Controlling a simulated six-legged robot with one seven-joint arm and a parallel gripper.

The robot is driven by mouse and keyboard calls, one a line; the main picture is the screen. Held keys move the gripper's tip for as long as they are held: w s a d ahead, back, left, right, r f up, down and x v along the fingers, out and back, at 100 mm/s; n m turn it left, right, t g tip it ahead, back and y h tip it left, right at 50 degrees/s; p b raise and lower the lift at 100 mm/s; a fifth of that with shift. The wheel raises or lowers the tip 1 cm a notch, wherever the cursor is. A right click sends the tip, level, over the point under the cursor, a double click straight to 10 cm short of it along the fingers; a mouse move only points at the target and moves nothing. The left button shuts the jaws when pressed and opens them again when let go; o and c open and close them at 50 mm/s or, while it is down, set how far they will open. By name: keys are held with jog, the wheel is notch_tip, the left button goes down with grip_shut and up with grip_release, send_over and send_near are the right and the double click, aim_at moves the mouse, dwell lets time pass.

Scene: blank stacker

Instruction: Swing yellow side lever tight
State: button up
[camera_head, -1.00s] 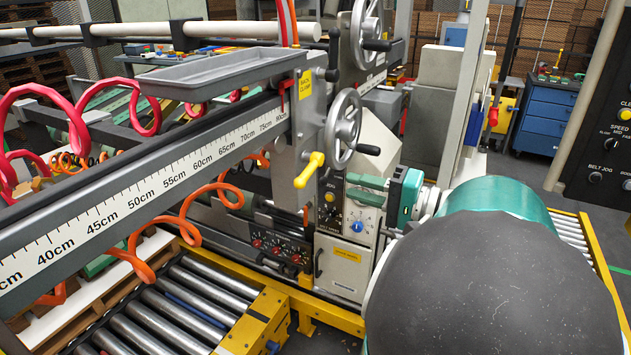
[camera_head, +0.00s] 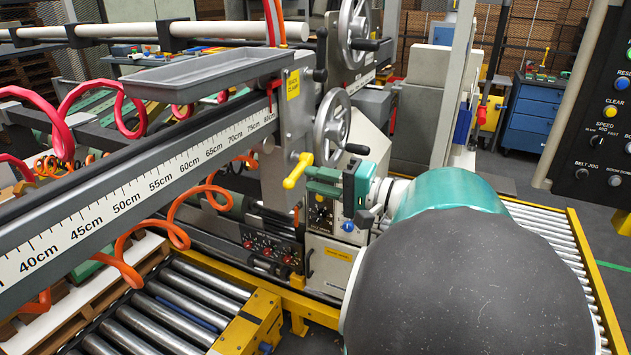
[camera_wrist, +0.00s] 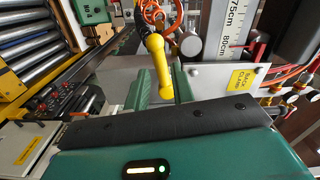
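The yellow side lever (camera_head: 297,171) sticks out from the grey carriage plate (camera_head: 297,120), just below the handwheel. Its bar slants down to the left. In the wrist view the lever (camera_wrist: 161,62) has a round yellow hub, and its bar points down the picture between my two green fingers. My gripper (camera_head: 311,181) has its green fingers close to the right of the lever. In the wrist view the gripper (camera_wrist: 161,84) is open, with a gap on both sides of the bar. I cannot tell whether either finger touches it.
A handwheel (camera_head: 332,127) with a black knob sits just above my gripper. A yellow back clamp label (camera_head: 292,83) is on the plate. A control box with dials (camera_head: 322,212) is below. The ruler beam (camera_head: 140,192) and orange coiled hoses (camera_head: 180,210) lie left.

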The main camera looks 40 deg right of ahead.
jog(key=w+d+f+n, duration=0.4)
jog(key=w+n, duration=0.1)
jog(key=n, duration=1.1)
jog(key=v, duration=0.8)
jog(key=shift+s+n, duration=0.3)
jog(key=shift+s, duration=0.05)
dwell(0.7)
jog(key=shift+f, duration=0.1)
